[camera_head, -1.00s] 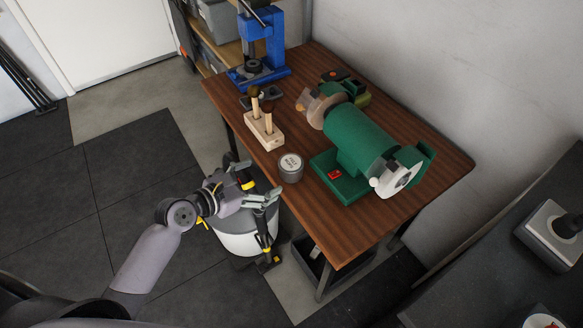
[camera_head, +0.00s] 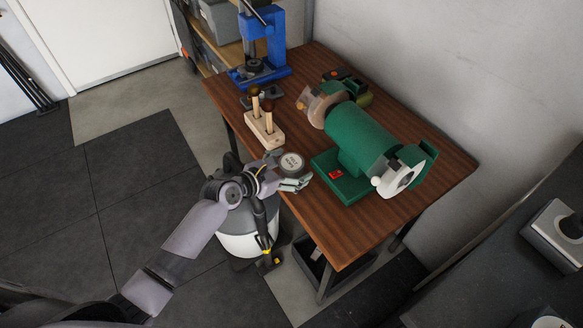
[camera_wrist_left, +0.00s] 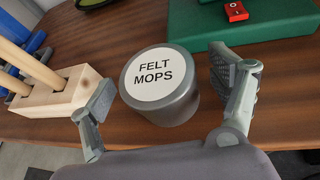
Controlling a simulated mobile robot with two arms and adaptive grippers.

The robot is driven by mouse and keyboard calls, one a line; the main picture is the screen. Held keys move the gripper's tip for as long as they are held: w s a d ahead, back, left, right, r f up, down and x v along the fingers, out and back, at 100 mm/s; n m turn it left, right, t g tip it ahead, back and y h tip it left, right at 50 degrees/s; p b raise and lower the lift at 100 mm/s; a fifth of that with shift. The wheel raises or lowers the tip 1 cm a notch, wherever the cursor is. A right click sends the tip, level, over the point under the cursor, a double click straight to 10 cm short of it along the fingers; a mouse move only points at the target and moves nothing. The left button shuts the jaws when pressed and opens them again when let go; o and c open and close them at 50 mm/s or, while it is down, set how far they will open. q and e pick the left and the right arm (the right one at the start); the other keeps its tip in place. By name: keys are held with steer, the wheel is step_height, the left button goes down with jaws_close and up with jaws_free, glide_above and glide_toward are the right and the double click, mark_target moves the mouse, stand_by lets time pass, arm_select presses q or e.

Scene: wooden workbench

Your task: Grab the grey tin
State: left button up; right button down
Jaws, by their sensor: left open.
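The grey tin (camera_head: 291,163) stands upright near the front edge of the workbench. Its white lid label reads "FELT MOPS" in the left wrist view (camera_wrist_left: 159,84). My left gripper (camera_head: 288,170) is at the bench edge, right by the tin. In the left wrist view my left gripper (camera_wrist_left: 162,88) is open, one finger on each side of the tin. A gap shows between the tin and the left finger; the right finger is close to the tin, and I cannot tell whether it touches. My right gripper is not in view.
A wooden block (camera_head: 265,131) with upright handles stands left of the tin. A green bench grinder (camera_head: 358,137) stands to its right. A blue press (camera_head: 262,45) is at the far left of the workbench (camera_head: 330,228). A round bin (camera_head: 247,243) stands below.

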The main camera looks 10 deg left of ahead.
arm_select(q)
steer(key=shift+c, duration=0.5)
steer(key=c, duration=1.2)
